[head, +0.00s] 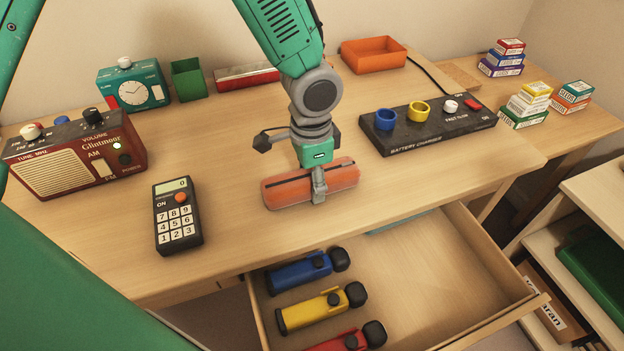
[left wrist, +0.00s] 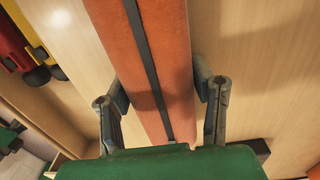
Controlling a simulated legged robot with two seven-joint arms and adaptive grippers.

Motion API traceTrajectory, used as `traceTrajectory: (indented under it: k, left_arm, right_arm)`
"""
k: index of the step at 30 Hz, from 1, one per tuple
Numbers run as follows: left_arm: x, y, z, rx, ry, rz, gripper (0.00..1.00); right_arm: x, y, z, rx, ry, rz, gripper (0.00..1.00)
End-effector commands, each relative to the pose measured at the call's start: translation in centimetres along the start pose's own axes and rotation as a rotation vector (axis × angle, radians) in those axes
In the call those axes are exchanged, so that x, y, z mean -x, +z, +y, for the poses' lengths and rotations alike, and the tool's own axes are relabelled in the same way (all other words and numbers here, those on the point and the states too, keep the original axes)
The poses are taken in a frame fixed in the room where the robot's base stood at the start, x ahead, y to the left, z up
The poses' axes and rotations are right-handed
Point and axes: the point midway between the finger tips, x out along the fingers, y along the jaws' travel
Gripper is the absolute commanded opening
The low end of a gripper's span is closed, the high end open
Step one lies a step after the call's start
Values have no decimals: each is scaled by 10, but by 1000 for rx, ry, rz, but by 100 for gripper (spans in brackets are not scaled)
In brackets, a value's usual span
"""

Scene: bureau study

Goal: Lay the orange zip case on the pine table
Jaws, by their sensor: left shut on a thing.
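The orange zip case (head: 285,190) is a long rounded pouch with a dark zip along its top. It lies crosswise in my left gripper (head: 319,188), above the front middle of the light wooden desk top (head: 400,200). I cannot tell whether its underside touches the wood. In the left wrist view the case (left wrist: 165,70) runs between the two fingers of my left gripper (left wrist: 162,95), which are shut on its sides. I cannot tell for sure which wooden surface is the pine table; another wooden table (head: 590,130) stands at the right. My right gripper is not in view.
A calculator (head: 178,215) and red radio (head: 75,155) stand left of the case; a black battery charger (head: 425,128) is right. An open drawer (head: 440,270) below the front edge holds blue, yellow and red items. Small boxes (head: 527,105) are stacked at the right.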

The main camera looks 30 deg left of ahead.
Motion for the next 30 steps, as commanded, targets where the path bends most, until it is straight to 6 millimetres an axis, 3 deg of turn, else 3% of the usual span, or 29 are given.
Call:
traceTrajectory:
  k: [2, 3, 4, 5, 17, 30]
  left_arm:
    - [-2, 0, 0, 0, 0, 0, 12]
    - [-2, 0, 0, 0, 0, 0, 56]
    - [-2, 0, 0, 0, 0, 0, 66]
    - [-2, 0, 0, 0, 1, 0, 70]
    - [6, 0, 0, 0, 0, 1, 70]
    - [94, -1, 0, 0, -1, 3, 70]
  right_arm:
    - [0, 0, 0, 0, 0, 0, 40]
    - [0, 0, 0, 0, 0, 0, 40]
    - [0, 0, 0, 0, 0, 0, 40]
    - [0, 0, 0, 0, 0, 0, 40]
    - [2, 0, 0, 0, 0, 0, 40]
    - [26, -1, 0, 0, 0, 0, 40]
